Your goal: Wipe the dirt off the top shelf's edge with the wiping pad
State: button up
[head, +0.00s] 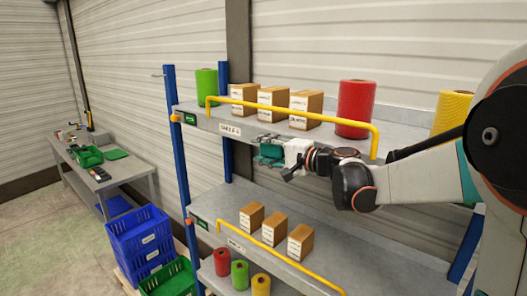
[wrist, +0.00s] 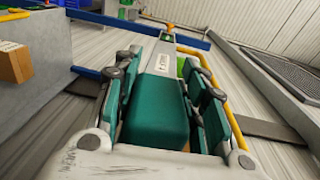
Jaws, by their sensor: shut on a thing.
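The top shelf's front edge (head: 285,143) runs across the head view, with a white label near its left end; it also shows in the wrist view (wrist: 161,64). My gripper (head: 270,151) is in front of and slightly below this edge, right of the label. In the wrist view, my gripper (wrist: 160,75) has its fingers on both sides of a teal wiping pad (wrist: 155,115) and is shut on it. The pad points along the edge; I cannot tell whether it touches it. I cannot make out dirt on the edge; my gripper hides part of it.
A yellow rail (head: 300,112) runs along the front of the top shelf. Behind it stand a green roll (head: 207,83), cardboard boxes (head: 273,100) and a red roll (head: 356,108). A lower shelf with boxes (head: 275,231) lies beneath my arm. Blue crates (head: 137,240) stand at left.

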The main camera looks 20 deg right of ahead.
aim_at(283, 151)
jog(key=shift+w+d, duration=0.35)
jog(key=shift+d, duration=0.2)
jog(key=shift+b+v, duration=0.4)
jog(key=shift+v, duration=1.4)
jog(key=shift+s+a+f, duration=0.1)
jog(key=shift+a+f, duration=0.05)
jog(key=shift+w+a, duration=0.2)
jog(key=shift+w, duration=0.15)
jog(key=shift+w+a, duration=0.25)
jog(key=shift+w, duration=0.65)
jog(key=shift+w+a+b, duration=0.3)
jog(key=shift+w, duration=0.1)
